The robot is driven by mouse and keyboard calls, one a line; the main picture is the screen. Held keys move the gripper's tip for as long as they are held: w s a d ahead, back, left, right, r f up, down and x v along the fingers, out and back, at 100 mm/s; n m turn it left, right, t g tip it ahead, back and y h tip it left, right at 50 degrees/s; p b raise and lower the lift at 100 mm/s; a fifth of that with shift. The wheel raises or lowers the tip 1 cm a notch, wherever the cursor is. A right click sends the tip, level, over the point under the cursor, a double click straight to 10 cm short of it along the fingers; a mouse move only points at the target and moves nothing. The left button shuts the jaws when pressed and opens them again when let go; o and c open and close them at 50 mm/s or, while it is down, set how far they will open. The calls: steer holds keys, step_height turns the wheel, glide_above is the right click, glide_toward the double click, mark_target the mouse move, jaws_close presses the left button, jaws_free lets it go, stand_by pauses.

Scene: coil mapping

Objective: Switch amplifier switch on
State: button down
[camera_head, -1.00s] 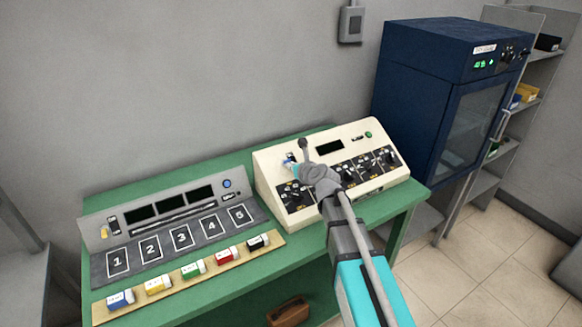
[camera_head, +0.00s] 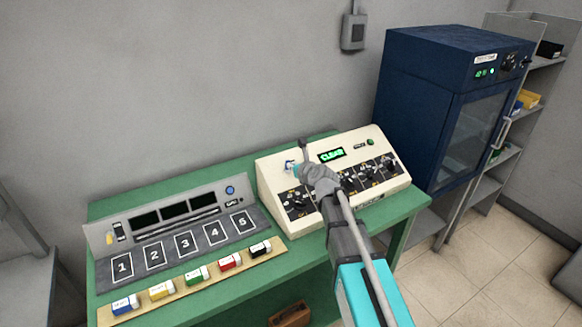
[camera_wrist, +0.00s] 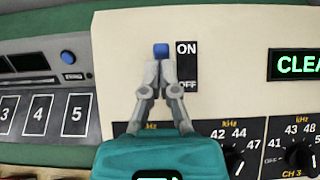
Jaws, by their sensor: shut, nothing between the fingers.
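The cream console (camera_head: 268,180) stands on the right part of the green bench, and its display (camera_head: 332,154) reads CLEAR in green. In the wrist view, a blue-tipped switch (camera_wrist: 162,49) sits beside a black label plate (camera_wrist: 187,65), level with the word ON at its top; OFF is at the bottom. My gripper (camera_wrist: 162,68) is shut and empty, its fingertips just below the blue tip. They cover the switch's lower part, and I cannot tell if they touch it. In the head view my gripper (camera_head: 298,170) is at the console's left upper face.
A grey console (camera_head: 180,191) with dark screens and numbered squares stands left on the green bench (camera_head: 300,253). Several coloured blocks lie on a tan strip (camera_head: 190,284) before it. A blue cabinet (camera_head: 415,95) stands at the right. A grey wall box (camera_head: 353,31) hangs behind.

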steer(key=shift+r+p, duration=0.6)
steer(key=shift+r, duration=0.1)
steer(key=shift+r, duration=0.1)
step_height(320, 180, up, 9)
steer(key=s+d+p, duration=0.1)
steer(key=s+p, duration=0.1)
steer(key=p, duration=0.7)
steer(key=shift+s+d, duration=0.35)
steer(key=shift+d, duration=0.05)
stand_by(0.3)
